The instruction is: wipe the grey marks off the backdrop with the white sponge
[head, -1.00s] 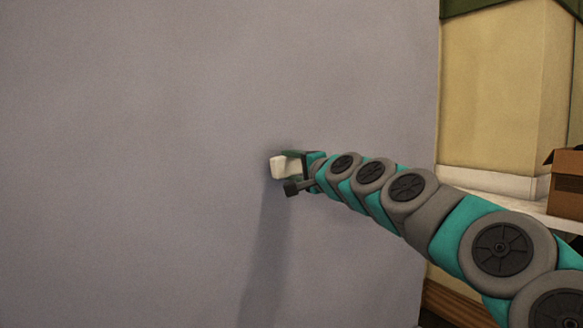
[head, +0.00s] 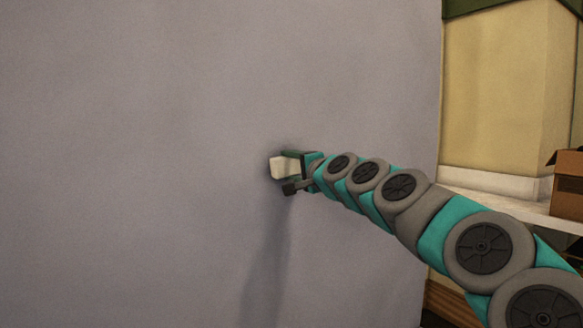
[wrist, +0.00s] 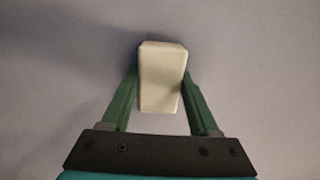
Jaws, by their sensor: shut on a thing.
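The white sponge (head: 278,168) is held at the end of my arm, at or very near the backdrop's surface; I cannot tell if it touches. In the wrist view the sponge (wrist: 161,76) sits between the two green fingers. My gripper (head: 288,165), also in the wrist view (wrist: 160,92), is shut on it. The backdrop (head: 130,150) is a large plain grey-mauve upright surface filling the left and middle of the head view. I cannot make out distinct grey marks on it; only faint uneven shading and the arm's shadow show. The area behind the sponge is hidden.
The backdrop's right edge is at the right of the head view. Beyond it are a cream wall (head: 492,100), a pale shelf (head: 495,203) and a brown cardboard box (head: 567,188) on it. The backdrop left of my gripper is unobstructed.

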